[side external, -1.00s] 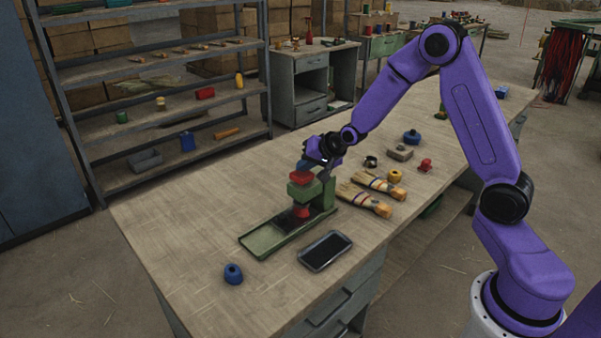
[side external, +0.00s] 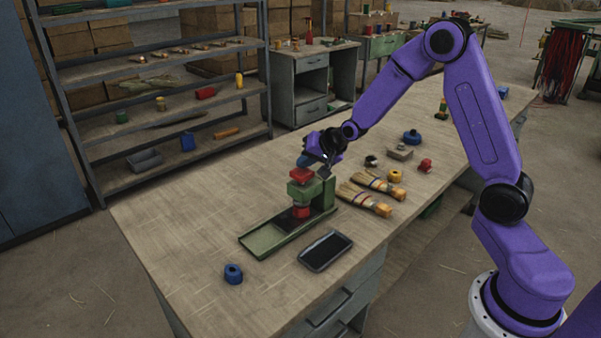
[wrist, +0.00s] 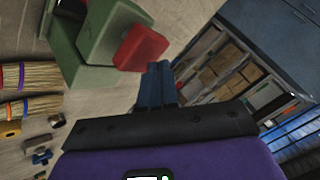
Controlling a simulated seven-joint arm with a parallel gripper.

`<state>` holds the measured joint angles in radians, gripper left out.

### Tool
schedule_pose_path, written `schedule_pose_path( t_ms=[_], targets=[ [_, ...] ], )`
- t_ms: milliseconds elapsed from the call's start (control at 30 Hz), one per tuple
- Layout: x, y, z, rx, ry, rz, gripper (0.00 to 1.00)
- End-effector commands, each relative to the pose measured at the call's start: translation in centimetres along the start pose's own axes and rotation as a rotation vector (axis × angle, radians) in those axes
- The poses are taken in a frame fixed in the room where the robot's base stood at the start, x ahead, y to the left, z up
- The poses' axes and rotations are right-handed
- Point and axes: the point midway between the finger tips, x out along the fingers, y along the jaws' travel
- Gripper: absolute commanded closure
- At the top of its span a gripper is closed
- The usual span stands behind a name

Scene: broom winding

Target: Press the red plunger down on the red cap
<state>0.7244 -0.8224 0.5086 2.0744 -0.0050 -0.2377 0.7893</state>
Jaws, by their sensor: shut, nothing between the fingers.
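The red plunger (side external: 301,174) tops the green press (side external: 325,194) on the workbench. It also shows in the wrist view (wrist: 141,48), beside my fingers. The red cap (side external: 301,212) sits under the press head at the inner end of the green tray; it is partly shaded. My gripper (side external: 303,162) is just above the plunger, its blue fingers close together and empty. In the wrist view the fingers (wrist: 158,82) are shut side by side, with the plunger to their upper left. Whether the fingertips touch the plunger cannot be told.
Two brushes (side external: 365,196) lie right of the press, with a yellow ring (side external: 394,176) and red part (side external: 425,165) beyond. A dark tablet-like tray (side external: 325,251) and blue ring (side external: 233,274) lie in front. The bench left of the press is clear.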

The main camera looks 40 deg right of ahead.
Motion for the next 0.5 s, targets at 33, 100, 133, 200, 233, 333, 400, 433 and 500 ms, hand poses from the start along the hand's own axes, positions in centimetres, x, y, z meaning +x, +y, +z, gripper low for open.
schedule_pose_path(
  t_ms=[33, 100, 133, 200, 233, 333, 400, 433, 500],
  targets=[
    [-0.21, -0.18, -0.18, 0.000, 0.002, -0.002, 1.00],
    [-0.46, -0.36, -0.37, 0.000, 0.002, -0.002, 1.00],
    [-0.56, -0.43, -0.43, 0.000, 0.002, -0.002, 1.00],
    [-0.71, -0.53, -0.53, 0.000, 0.002, -0.002, 1.00],
    [-0.74, -0.54, -0.54, 0.000, 0.002, -0.002, 1.00],
    [-0.74, -0.55, -0.55, 0.000, 0.002, -0.001, 1.00],
    [-0.74, -0.55, -0.55, 0.000, 0.002, -0.002, 1.00],
    [-0.74, -0.55, -0.56, 0.000, 0.002, -0.002, 1.00],
    [-0.79, -0.60, -0.61, 0.000, 0.003, -0.002, 1.00]
  ],
)
